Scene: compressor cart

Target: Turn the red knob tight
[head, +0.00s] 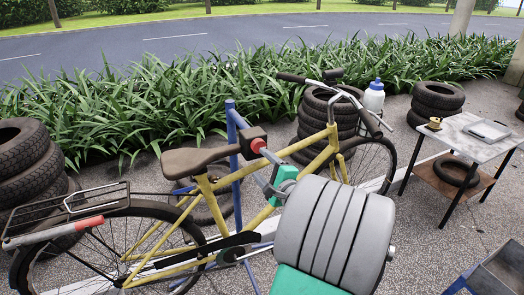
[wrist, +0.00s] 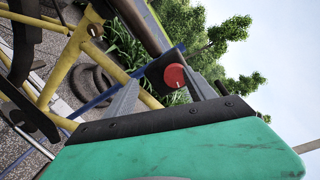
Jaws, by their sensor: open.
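The red knob (head: 258,146) is on the dark clamp head (head: 249,139) at the top of the blue stand, in front of the bicycle's saddle. In the wrist view the round red knob (wrist: 175,77) faces me against the dark clamp (wrist: 156,73). My gripper (head: 262,167) is open and close to the knob in the head view. In the wrist view its two grey fingers (wrist: 164,82) stand apart, with the knob showing between them, nearer the right finger. I see no contact, and the exact depth gap is unclear. Nothing is held.
A yellow bicycle (head: 205,187) with a brown saddle (head: 187,161) hangs at the blue stand (head: 235,180), close to my arm. Tyre stacks stand left and behind. A small table (head: 482,137) is at the right.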

